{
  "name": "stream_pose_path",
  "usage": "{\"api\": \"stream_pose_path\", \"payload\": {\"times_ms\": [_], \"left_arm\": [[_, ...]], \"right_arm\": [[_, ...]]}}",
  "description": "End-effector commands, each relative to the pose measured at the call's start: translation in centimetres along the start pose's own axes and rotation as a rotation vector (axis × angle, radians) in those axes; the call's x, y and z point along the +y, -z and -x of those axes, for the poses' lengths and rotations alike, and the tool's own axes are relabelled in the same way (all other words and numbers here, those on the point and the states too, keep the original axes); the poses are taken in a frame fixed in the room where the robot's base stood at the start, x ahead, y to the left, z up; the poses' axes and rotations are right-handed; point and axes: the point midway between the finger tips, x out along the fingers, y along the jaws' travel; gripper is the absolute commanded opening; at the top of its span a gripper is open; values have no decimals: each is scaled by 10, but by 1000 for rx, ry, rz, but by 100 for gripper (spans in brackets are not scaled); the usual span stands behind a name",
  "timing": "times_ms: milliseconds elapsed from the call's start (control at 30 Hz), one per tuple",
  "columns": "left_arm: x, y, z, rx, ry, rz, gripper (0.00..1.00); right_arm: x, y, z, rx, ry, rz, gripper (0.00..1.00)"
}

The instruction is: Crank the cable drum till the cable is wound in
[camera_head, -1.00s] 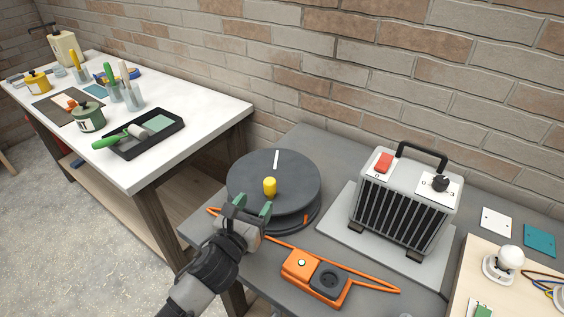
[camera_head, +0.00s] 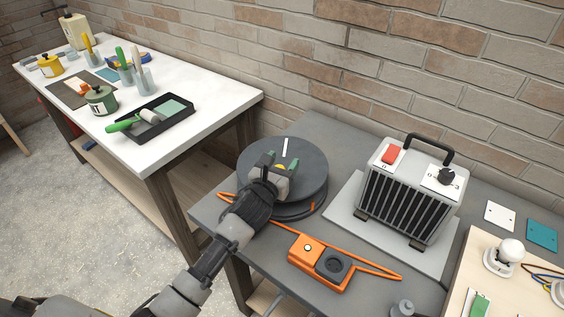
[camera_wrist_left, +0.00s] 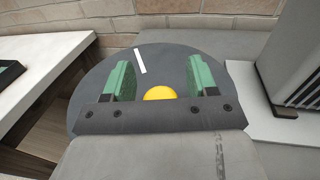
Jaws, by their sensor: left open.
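The dark grey cable drum (camera_head: 312,172) lies flat on the grey bench, with a white stripe on its top. It also shows in the left wrist view (camera_wrist_left: 160,75). Its yellow crank knob (camera_wrist_left: 159,93) shows between the two green finger pads, partly hidden by my gripper's front edge. My left gripper (camera_head: 280,163) is open around the knob, with a gap on each side of it. The orange cable (camera_head: 350,262) runs from the drum across the bench to an orange box with a black socket (camera_head: 320,262). My right gripper is not in view.
A grey heater (camera_head: 410,190) with a black handle stands on a light plate right of the drum. A wooden board with a bulb (camera_head: 505,254) is at the right. A white table (camera_head: 205,82) with painting tools stands at the left.

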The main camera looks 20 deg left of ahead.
Motion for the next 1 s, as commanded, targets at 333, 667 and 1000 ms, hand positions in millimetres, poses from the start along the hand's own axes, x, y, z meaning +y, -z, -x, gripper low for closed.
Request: {"api": "stream_pose_path", "payload": {"times_ms": [333, 667, 1000], "left_arm": [[0, 0, 0, 0, 0, 0, 26], [0, 0, 0, 0, 1, -1, 0], [7, -2, 2, 1, 92, -11, 0]], "right_arm": [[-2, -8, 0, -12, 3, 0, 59], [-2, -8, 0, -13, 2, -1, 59], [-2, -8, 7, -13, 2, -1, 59]]}}
